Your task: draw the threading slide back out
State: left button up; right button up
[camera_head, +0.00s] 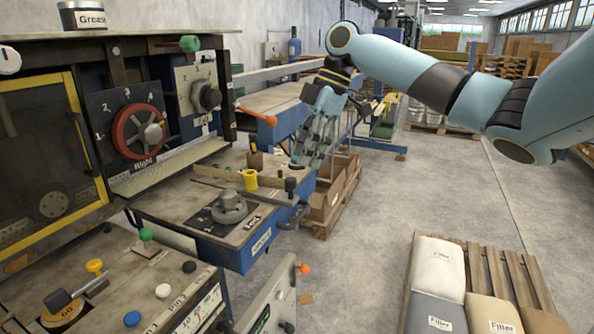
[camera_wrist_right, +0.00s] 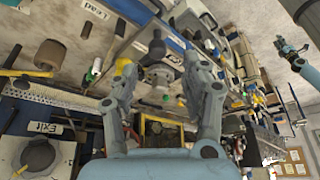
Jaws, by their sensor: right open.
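My right gripper (camera_head: 318,140) hangs fingers down over the right end of the machine bench, near a small post with a black knob (camera_head: 290,185). In the right wrist view its two fingers (camera_wrist_right: 160,75) are spread with nothing held between them. A black knob (camera_wrist_right: 157,50) and a round grey boss (camera_wrist_right: 158,76) show beyond the gap, apart from the fingers. I cannot tell for sure which part is the threading slide.
A round grey clamp (camera_head: 229,207) stands on the blue-sided block. A red dial (camera_head: 140,131) and an orange-tipped lever (camera_head: 257,115) are on the machine at left. Cartons (camera_head: 325,205) lie below the bench end. A pallet of filler bags (camera_head: 440,265) stands on the floor.

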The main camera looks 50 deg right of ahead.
jog(key=v, duration=0.6)
jog(key=shift+f, duration=0.1)
dwell(0.3)
